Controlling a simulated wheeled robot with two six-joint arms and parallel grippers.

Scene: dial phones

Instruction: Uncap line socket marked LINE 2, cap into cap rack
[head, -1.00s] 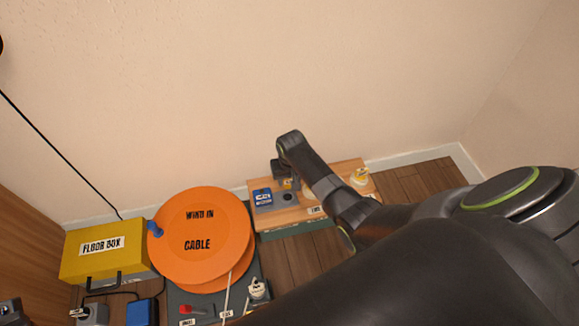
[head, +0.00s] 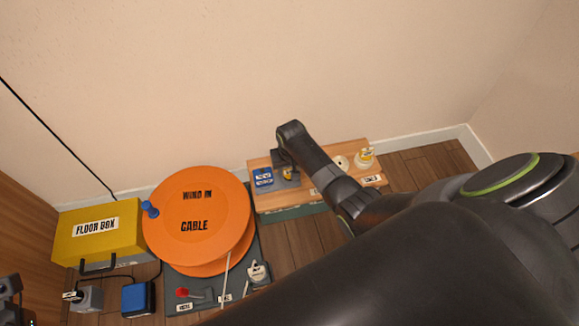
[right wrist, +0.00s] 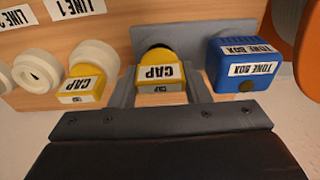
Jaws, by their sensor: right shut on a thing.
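My right gripper (right wrist: 160,92) is shut on a yellow cap (right wrist: 160,72) marked CAP, a finger on each side. The cap is at a grey block (head: 290,183) beside the tone box; whether it is fully seated there is unclear. In the right wrist view the LINE 2 label (right wrist: 18,18) is by an open white socket (right wrist: 38,70). The LINE 1 label (right wrist: 72,7) is by a white socket with another yellow cap (right wrist: 83,88). In the head view my right arm hides part of the board. A dark part at the lower left edge may be my left gripper (head: 10,300); its jaws are unclear.
A blue tone box (head: 263,178) stands beside the grey block on the wooden board (head: 265,205). Another capped socket (head: 364,157) is at the board's right. An orange cable reel (head: 197,220) and yellow floor box (head: 98,232) stand left. The wall is close behind.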

